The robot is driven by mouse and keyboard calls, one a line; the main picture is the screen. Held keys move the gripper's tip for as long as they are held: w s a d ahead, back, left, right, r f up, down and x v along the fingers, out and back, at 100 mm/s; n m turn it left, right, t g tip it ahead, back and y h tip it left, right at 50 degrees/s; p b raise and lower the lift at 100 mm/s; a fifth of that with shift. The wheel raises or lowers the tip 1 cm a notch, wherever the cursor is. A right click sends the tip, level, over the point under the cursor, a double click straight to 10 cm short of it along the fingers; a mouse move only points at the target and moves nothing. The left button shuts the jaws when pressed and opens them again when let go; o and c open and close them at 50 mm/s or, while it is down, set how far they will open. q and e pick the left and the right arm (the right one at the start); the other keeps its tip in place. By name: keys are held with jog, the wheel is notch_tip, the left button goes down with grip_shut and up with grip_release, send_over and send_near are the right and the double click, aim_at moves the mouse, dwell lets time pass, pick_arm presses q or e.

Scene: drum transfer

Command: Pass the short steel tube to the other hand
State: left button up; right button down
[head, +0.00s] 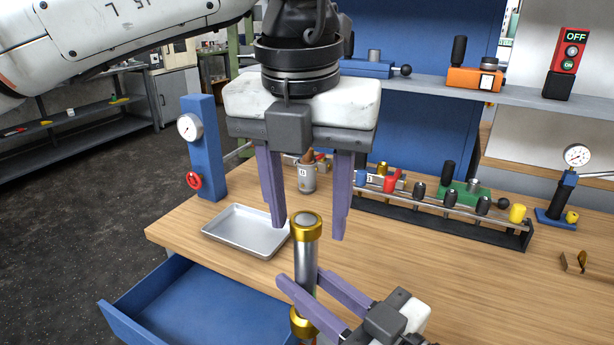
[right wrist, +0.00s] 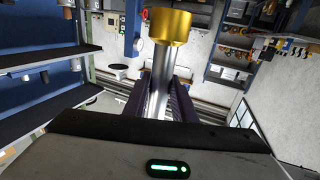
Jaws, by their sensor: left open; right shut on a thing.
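The short steel tube (head: 305,268) stands roughly upright, with a gold collar at its top and another lower down. It also shows in the right wrist view (right wrist: 162,80), between the fingers. My right gripper (head: 312,292) comes in from the lower right and is shut on the tube's middle. My left gripper (head: 308,230) points down from above, open, its two purple fingers spread apart. The tube's upper collar shows between and slightly below the left fingertips. Whether the left fingers touch it cannot be told.
The wooden bench (head: 420,285) holds a metal tray (head: 245,232), a blue gauge post (head: 203,145) and a rack (head: 440,208) with several coloured fittings. A blue drawer (head: 200,305) is open at the front left. A gauge stand (head: 565,190) is at the right.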

aim_at(311, 248)
pick_arm(q)
jog(key=f, duration=0.4)
jog(key=w+f, duration=0.1)
jog(key=f, duration=0.1)
jog(key=shift+d+f, duration=0.2)
jog(key=shift+f, duration=0.05)
pick_arm(e)
jog(key=shift+r, duration=0.1)
pick_arm(q)
jog(key=shift+s, duration=0.1)
grip_shut()
pick_arm(e)
jog(key=c, duration=1.4)
grip_release()
jog(key=s+d+f+m+g+h, duration=0.1)
jog(key=d+f+m+g+h, duration=0.2)
jog(key=f, duration=1.8)
jog(key=s+d+f+m+h, duration=0.1)
jog(key=s+d+f+h, duration=0.1)
jog(key=f, duration=0.4)
jog(key=s+d+f+m+g+h, duration=0.1)
jog(key=s+d+f+h, duration=0.1)
jog(key=s+d+f, duration=0.3)
jog(key=s+d+f+g+h, duration=0.1)
jog(key=s+d+f+h, duration=0.1)
jog(key=s+f, duration=0.4)
jog(key=shift+s+d+f+m, duration=0.1)
jog(key=shift+d+f+m, duration=0.3)
jog(key=shift+d+f, duration=0.35)
